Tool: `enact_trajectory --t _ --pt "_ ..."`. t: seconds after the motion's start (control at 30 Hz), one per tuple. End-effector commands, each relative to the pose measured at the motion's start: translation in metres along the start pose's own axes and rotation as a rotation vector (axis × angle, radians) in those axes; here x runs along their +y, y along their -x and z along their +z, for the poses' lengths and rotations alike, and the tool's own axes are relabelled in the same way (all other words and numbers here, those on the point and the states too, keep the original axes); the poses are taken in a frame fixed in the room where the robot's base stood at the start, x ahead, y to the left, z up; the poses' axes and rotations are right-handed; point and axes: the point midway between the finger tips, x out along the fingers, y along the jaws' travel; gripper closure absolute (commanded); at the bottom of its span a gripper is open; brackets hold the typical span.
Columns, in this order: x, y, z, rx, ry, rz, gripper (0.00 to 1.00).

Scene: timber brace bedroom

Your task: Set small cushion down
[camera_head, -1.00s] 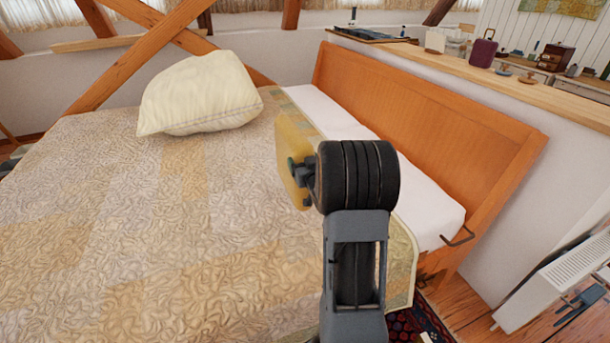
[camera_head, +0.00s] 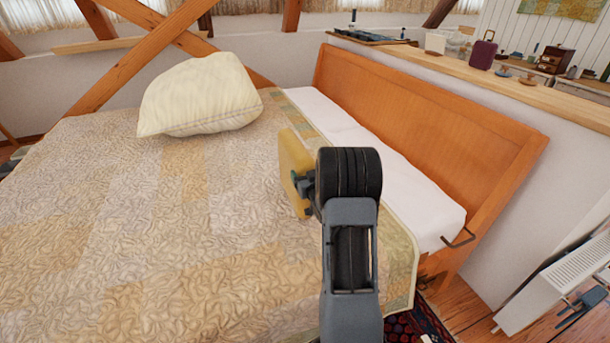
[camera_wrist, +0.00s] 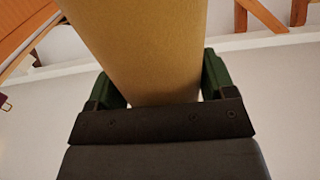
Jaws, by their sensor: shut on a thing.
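The small cushion (camera_head: 294,170) is yellow and held upright over the bed in the head view. My gripper (camera_head: 304,183) is shut on it; my arm hides part of its right side. In the wrist view the cushion (camera_wrist: 145,50) fills the middle, between the two green fingers of my gripper (camera_wrist: 160,85). The bed (camera_head: 150,240) has a quilted, patchwork cover in beige and yellow. I cannot tell whether the cushion's lower edge touches the cover.
A large cream pillow (camera_head: 198,95) lies at the far side of the bed. White bedding (camera_head: 420,190) runs along the wooden headboard (camera_head: 430,120) on the right. A ledge with small items stands behind it. The left and front of the bed are clear.

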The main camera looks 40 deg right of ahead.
Motion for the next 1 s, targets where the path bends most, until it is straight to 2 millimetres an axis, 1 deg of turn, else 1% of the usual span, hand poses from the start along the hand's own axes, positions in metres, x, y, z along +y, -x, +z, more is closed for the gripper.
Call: enact_trajectory --t 0.07,0.2,0.23,0.43,0.47,0.67,0.77,0.87,1.0 --pt "0.0 0.0 -0.001 0.004 0.001 0.0 0.79" --pt "0.0 0.0 0.003 0.004 0.001 0.0 0.79" --pt "0.0 0.0 0.003 -0.001 0.0 0.0 0.21" --pt "0.0 0.0 0.002 -0.001 0.0 0.0 0.02" --pt "0.0 0.0 0.002 -0.001 0.0 0.0 0.0" --pt "0.0 0.0 0.002 -0.001 0.0 0.0 0.0" --pt "0.0 0.0 -0.003 -0.001 0.0 0.0 0.0" --pt "0.001 0.013 0.0 -0.002 0.0 0.001 0.0" --pt "0.001 0.039 0.0 -0.002 -0.001 0.004 0.0"
